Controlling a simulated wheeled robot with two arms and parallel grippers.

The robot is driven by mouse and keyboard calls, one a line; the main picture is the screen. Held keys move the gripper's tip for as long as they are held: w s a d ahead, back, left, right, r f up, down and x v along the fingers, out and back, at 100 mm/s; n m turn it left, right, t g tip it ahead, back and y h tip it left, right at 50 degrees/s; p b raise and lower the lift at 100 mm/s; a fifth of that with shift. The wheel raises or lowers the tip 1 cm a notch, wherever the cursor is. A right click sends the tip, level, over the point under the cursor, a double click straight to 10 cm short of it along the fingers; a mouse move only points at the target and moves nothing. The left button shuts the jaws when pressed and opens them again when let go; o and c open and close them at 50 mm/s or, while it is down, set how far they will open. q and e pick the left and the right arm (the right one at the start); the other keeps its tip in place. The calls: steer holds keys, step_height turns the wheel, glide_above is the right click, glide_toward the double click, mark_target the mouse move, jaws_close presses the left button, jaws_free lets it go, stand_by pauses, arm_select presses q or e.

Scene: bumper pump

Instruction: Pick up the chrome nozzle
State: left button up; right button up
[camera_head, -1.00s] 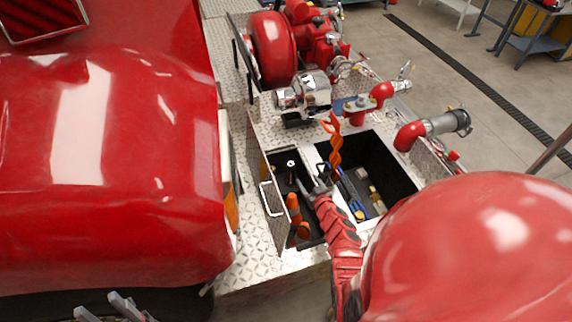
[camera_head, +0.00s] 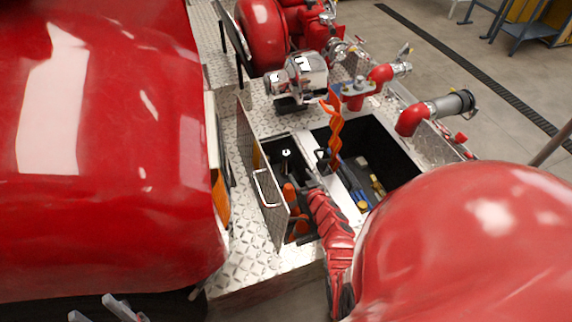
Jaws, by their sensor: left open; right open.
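The chrome nozzle seems to be the small upright piece with a bright round top (camera_head: 286,153) in the left part of the open compartment; its lower body is dark and hard to make out. My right gripper (camera_head: 307,181) reaches into this compartment from the front, just right of and nearer than the nozzle. Its fingers are dark and partly hidden by the red ribbed wrist; they look open, and I cannot tell whether they touch the nozzle. My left gripper (camera_head: 98,311) is open and empty at the lower left edge, far from the compartment.
Orange cone-like pieces (camera_head: 290,194) stand in front of the nozzle. A raised panel with a handle (camera_head: 268,188) borders the left side. An orange twisted piece (camera_head: 334,135) rises at the divider. The deeper right bin (camera_head: 385,150) holds several small items. A chrome fitting (camera_head: 301,77) stands behind.

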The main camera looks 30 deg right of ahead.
mark_target(288, 158)
steer(key=b+x, duration=0.6)
steer(key=x, duration=0.1)
steer(key=b+x, duration=0.3)
steer(key=shift+w+f, duration=0.3)
steer(key=shift+f, duration=0.1)
steer(key=shift+w+d+r+b, duration=0.1)
steer(key=shift+w+b, duration=0.3)
steer(key=shift+w, duration=0.05)
steer(key=b+x, duration=0.2)
steer(key=b, duration=0.1)
steer(key=b+x, duration=0.2)
steer(key=b, duration=0.1)
steer(key=shift+d+f, duration=0.1)
steer(key=shift+f, duration=0.35)
steer(key=shift+w+d+r+b, duration=0.15)
steer(key=shift+w+r+b, duration=0.05)
steer(key=shift+w+b, duration=0.35)
steer(key=shift+r, duration=0.15)
jaws_close()
